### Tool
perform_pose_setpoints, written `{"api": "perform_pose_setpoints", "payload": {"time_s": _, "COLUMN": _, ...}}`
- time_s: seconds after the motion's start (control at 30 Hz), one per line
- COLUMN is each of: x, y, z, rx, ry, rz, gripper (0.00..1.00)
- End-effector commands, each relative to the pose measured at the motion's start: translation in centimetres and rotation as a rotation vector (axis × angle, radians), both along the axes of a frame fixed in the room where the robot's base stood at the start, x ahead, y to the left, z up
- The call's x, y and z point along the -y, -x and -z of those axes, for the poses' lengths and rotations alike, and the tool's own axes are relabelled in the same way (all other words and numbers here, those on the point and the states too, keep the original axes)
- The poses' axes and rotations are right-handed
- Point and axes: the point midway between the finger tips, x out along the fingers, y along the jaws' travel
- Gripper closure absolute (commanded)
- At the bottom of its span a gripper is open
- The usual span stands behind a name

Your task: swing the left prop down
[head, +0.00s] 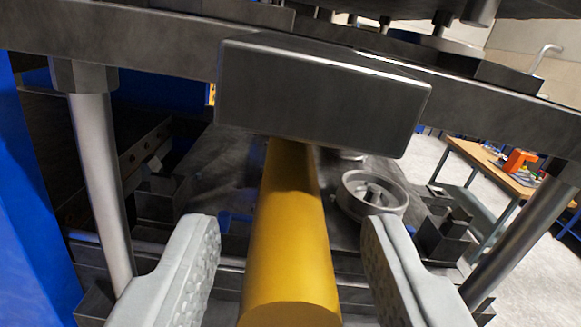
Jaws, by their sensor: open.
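The prop (290,235) is a thick yellow bar in the middle of the head view. It runs from the bottom centre up to a dark metal block (320,95), where its upper end passes out of sight below the block. My gripper (287,240) is open, with one pale ridged finger on each side of the yellow prop. A gap shows between each finger and the bar, so the fingers appear apart from it.
Steel columns stand at left (100,180) and right (520,240) under a heavy crossbeam (150,45). A round metal ring (375,195) lies on the press bed behind the prop. A blue panel (30,210) is at far left. A wooden workbench (490,165) stands beyond, at right.

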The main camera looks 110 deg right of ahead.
Motion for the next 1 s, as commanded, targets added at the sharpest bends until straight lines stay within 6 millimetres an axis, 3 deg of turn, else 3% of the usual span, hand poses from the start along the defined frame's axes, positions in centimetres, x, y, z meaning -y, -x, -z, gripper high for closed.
{"api": "perform_pose_setpoints", "payload": {"time_s": 0.2, "x": 1.8, "y": 0.4, "z": 0.0, "rx": 0.000, "ry": -0.001, "rz": 0.000, "gripper": 0.55}}
{"api": "perform_pose_setpoints", "payload": {"time_s": 0.57, "x": 2.2, "y": 0.5, "z": 0.0, "rx": 0.000, "ry": 0.000, "rz": -0.001, "gripper": 0.55}}
{"api": "perform_pose_setpoints", "payload": {"time_s": 0.8, "x": 2.2, "y": 0.5, "z": 0.0, "rx": 0.000, "ry": 0.000, "rz": -0.001, "gripper": 0.98}}
{"api": "perform_pose_setpoints", "payload": {"time_s": 1.0, "x": 2.1, "y": 0.6, "z": 0.0, "rx": 0.002, "ry": 0.000, "rz": -0.001, "gripper": 1.00}}
